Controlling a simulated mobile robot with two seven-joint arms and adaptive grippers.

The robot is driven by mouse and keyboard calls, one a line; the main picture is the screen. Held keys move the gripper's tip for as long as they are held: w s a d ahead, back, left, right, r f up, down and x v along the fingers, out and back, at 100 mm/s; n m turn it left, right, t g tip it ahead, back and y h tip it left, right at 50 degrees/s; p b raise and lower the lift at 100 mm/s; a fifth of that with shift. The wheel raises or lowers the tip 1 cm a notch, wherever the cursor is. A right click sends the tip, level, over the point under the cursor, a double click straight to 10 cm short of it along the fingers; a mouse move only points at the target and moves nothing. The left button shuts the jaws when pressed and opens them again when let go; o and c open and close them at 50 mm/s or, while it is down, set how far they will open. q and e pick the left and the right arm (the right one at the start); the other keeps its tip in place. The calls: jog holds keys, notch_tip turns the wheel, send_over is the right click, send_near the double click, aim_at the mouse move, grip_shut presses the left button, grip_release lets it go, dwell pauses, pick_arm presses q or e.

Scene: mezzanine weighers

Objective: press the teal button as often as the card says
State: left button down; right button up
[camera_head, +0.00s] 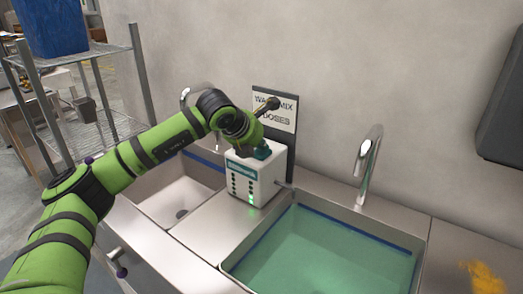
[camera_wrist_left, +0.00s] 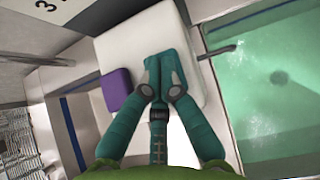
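A white dispenser box (camera_head: 268,186) with dark dots and a lit green spot on its front stands between two sinks. A card (camera_head: 283,121) on a dark board behind it reads "WASH MIX" and "DOSES"; my arm covers part of it. A character like a "3" shows on the card in the wrist view (camera_wrist_left: 42,5). My left gripper (camera_head: 262,153) points down at the box top. In the wrist view its teal fingers (camera_wrist_left: 160,72) are together, over the white top.
A purple block (camera_wrist_left: 116,90) sits beside the white top. The right sink (camera_head: 330,262) holds greenish water, with a tap (camera_head: 368,160) behind it. The left sink (camera_head: 165,200) looks empty. A wire rack (camera_head: 115,125) stands at left; yellow stuff (camera_head: 487,278) lies at right.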

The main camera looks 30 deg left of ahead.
aim_at(261, 153)
pick_arm(q)
jog(key=shift+f, duration=0.15)
jog(key=shift+r+p, duration=0.45)
jog(key=shift+r, duration=0.55)
jog(key=shift+r+p, duration=1.4)
jog(key=shift+r, duration=1.15)
jog(key=r+h+p, duration=0.1)
jog(key=p, duration=0.1)
jog(key=r+h+p, duration=0.1)
jog(key=p, duration=0.2)
jog(key=r+g+h+p, duration=0.1)
jog(key=r+p, duration=0.1)
jog(key=shift+w+a+p, duration=0.1)
jog(key=shift+a+p, duration=0.2)
jog(key=shift+p, duration=0.1)
